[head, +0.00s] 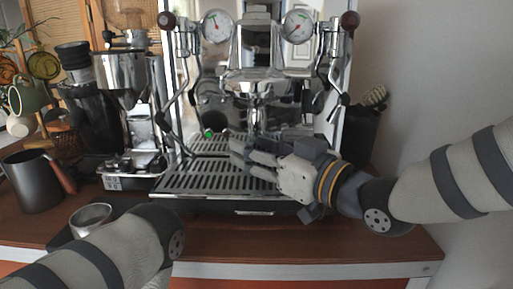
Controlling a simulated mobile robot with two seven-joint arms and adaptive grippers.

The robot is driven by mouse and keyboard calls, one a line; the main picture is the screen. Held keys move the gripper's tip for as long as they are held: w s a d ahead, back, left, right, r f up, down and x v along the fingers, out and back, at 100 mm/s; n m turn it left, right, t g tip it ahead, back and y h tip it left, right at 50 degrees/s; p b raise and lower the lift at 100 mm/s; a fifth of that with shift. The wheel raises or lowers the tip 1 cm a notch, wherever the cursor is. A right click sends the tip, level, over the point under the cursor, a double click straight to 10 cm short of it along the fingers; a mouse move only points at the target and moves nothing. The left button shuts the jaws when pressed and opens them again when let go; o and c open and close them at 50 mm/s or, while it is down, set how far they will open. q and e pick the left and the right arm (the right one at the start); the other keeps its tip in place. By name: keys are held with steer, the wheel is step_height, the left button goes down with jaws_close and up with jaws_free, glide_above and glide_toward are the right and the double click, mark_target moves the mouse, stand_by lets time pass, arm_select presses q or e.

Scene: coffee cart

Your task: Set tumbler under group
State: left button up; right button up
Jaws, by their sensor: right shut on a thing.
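The espresso machine (258,50) stands at the back middle, with its group (258,88) above the slotted drip tray (215,178). My right gripper (240,152) reaches in from the right over the drip tray, below and in front of the group, with its fingers pointing left. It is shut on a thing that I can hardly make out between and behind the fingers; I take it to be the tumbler. I cannot tell whether it touches the tray. My left arm shows at the lower left, but its gripper is outside the picture.
A coffee grinder (122,75) stands left of the machine. A dark pitcher with a wooden handle (35,182) and a small metal cup (91,218) are at the left of the counter. Cups hang at the far left. The wooden counter's front right is clear.

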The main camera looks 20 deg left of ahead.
steer(key=shift+f, duration=0.2)
steer(key=o, duration=1.3)
steer(key=shift+c, duration=0.2)
steer(key=shift+d, duration=0.1)
